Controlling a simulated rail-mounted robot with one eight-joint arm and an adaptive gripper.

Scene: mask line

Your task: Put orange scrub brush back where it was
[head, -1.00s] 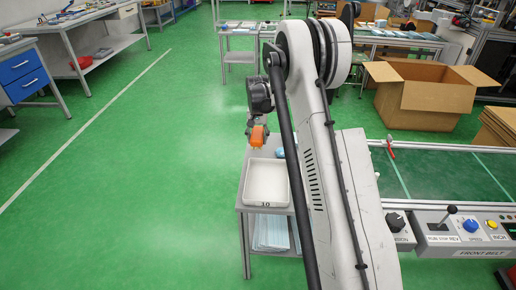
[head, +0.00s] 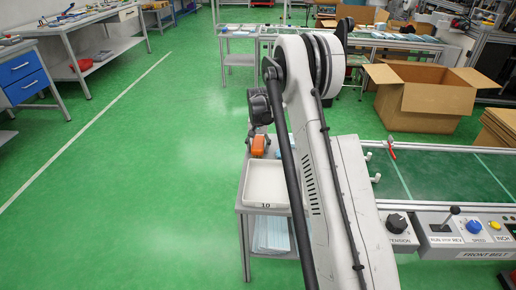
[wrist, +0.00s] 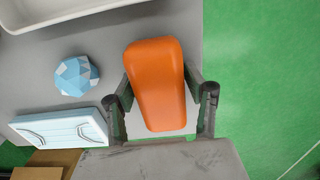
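The orange scrub brush (wrist: 157,85) lies between the two fingers of my gripper (wrist: 160,92) in the wrist view, with a finger against each side. In the head view the orange brush (head: 258,146) shows below my gripper (head: 259,138), at the far end of the small grey table (head: 240,208). The brush is low over the grey tabletop, close to its edge. I cannot tell whether its underside touches the surface. My arm hides part of the table in the head view.
A white tray (head: 266,184) stands on the table's near part. A blue faceted ball (wrist: 76,76) and a light-blue flat pack (wrist: 62,128) lie beside the brush. Green floor is clear to the left. A conveyor (head: 440,175) with a control panel (head: 468,232) is at right.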

